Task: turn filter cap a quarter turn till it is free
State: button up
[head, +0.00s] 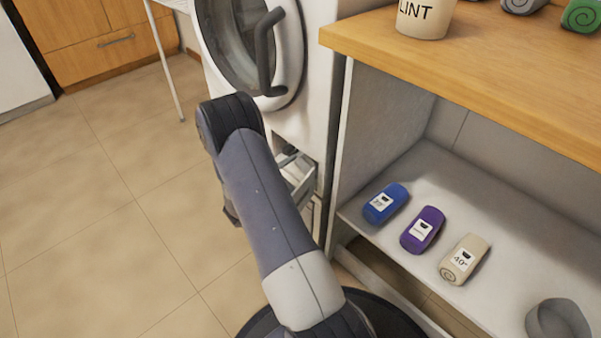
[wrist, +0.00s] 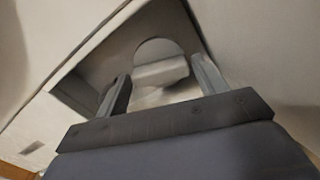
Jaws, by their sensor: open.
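The filter cap (wrist: 158,50) is a pale round disc with a raised bar grip across it, seen in the wrist view inside a recess low on the washing machine (head: 315,85). My gripper (wrist: 161,69) is open, its two fingers apart in front of the cap. In the picture one finger stands on each side of the bar's ends; I cannot tell whether they reach as far as the bar or touch it. In the head view my arm hides the cap and the gripper. The recess's open hatch (head: 298,174) shows just right of my arm.
A wooden worktop (head: 480,70) with a LINT pot (head: 426,16) stands to the right. The shelf below holds blue (head: 385,204), purple (head: 423,230) and beige (head: 464,259) rolls and a grey round item (head: 557,320).

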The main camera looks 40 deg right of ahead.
jog(key=shift+d, duration=0.45)
jog(key=c, duration=0.7)
jog(key=shift+r+n+p, duration=0.1)
jog(key=shift+n+p, duration=0.6)
jog(key=shift+n, duration=0.6)
